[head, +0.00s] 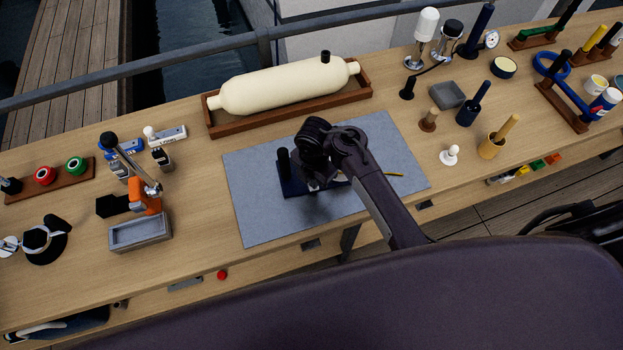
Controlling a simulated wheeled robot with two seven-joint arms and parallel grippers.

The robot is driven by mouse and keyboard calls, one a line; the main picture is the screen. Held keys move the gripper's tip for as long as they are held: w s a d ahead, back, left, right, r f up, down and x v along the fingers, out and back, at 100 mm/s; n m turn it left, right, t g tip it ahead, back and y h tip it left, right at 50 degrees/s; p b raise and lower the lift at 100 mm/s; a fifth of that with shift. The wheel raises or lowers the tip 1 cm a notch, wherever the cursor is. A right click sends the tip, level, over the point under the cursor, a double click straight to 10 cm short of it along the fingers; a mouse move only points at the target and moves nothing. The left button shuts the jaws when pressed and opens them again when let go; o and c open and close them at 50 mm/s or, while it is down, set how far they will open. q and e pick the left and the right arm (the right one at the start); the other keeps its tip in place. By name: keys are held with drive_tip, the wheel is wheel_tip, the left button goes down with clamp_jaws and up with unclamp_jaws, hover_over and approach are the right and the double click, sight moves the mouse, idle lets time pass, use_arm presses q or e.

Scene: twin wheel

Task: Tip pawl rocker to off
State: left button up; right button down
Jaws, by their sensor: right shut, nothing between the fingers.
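A small dark blue device (292,188) with an upright black post (284,162) sits on the grey mat (250,215). My right gripper (318,186) reaches down over the device from the right, its fingers shut and empty. The gripper and wrist hide most of the device, so I cannot make out the pawl rocker or its position. I cannot tell whether the fingertips touch the device. My left gripper is not in view.
A cream cylinder (280,88) lies in a brown wooden tray (225,129) behind the mat. An orange-and-black clamp tool (147,198) and a grey tray (141,232) stand to the left. Several handled tools crowd the right. The mat's front left is clear.

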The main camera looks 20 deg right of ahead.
drive_tip(key=shift+s, duration=0.1)
wheel_tip(320, 180, up, 2)
drive_tip(key=p, duration=0.2)
drive_tip(key=shift+r+p, duration=0.25)
drive_tip(key=shift+p, duration=0.15)
drive_tip(key=shift+r, duration=2.15)
